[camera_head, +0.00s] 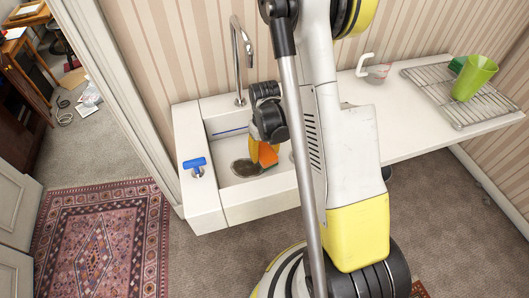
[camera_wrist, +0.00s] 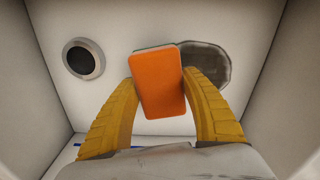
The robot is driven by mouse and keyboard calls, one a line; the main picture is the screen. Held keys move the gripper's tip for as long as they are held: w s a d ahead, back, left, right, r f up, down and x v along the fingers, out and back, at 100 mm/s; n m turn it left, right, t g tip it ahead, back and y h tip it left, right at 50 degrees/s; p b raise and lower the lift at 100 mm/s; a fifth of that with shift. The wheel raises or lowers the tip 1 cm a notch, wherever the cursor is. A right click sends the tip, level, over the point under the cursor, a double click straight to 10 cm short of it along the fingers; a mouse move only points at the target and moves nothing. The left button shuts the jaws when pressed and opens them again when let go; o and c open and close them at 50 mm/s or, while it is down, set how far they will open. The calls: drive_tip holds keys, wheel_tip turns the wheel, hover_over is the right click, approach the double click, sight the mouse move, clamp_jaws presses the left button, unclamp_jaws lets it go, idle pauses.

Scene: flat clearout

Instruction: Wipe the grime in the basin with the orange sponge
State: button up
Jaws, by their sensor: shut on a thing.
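The orange sponge (camera_wrist: 158,84) is held between the two yellow fingers of my gripper (camera_wrist: 160,88) in the wrist view. In the head view the sponge (camera_head: 268,155) shows low inside the white basin (camera_head: 232,134), below my gripper (camera_head: 257,152). The dark grime patch (camera_wrist: 208,64) lies on the basin floor beside and partly behind the sponge. It also shows in the head view as a grey-brown patch (camera_head: 246,168) left of the sponge. Whether the sponge touches the floor is hard to tell.
A drain (camera_wrist: 83,59) is in the basin floor. To the right, a wire rack (camera_head: 440,88) holds a green cup (camera_head: 474,77).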

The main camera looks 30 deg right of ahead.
sight(232, 169)
drive_tip(key=shift+f+b, duration=0.6)
drive_tip(key=shift+f, duration=0.05)
drive_tip(key=shift+a, duration=0.1)
drive_tip(key=shift+w+a+r+b, duration=0.15)
drive_tip(key=shift+w+a, duration=0.15)
drive_tip(key=shift+a, duration=0.7)
drive_tip(key=shift+w+a+b, duration=0.15)
drive_tip(key=shift+w+a, duration=0.1)
drive_tip(key=shift+a, duration=0.7)
drive_tip(key=shift+w+a+b, duration=0.15)
drive_tip(key=shift+w+a, duration=0.05)
drive_tip(key=shift+a, duration=0.45)
drive_tip(key=shift+w+a+b, duration=0.15)
drive_tip(key=shift+w+a, duration=0.05)
drive_tip(key=shift+a, duration=0.4)
drive_tip(key=shift+w+a+b, duration=0.15)
drive_tip(key=shift+w+a, duration=0.1)
drive_tip(key=shift+a, duration=0.6)
drive_tip(key=shift+w+a+b, duration=0.15)
drive_tip(key=shift+w+a, duration=0.05)
drive_tip(key=shift+a, duration=0.6)
drive_tip(key=shift+w+a+b, duration=0.15)
drive_tip(key=shift+w+a, duration=0.1)
drive_tip(key=shift+a, duration=0.6)
drive_tip(key=shift+f, duration=0.3)
drive_tip(key=shift+c, duration=0.3)
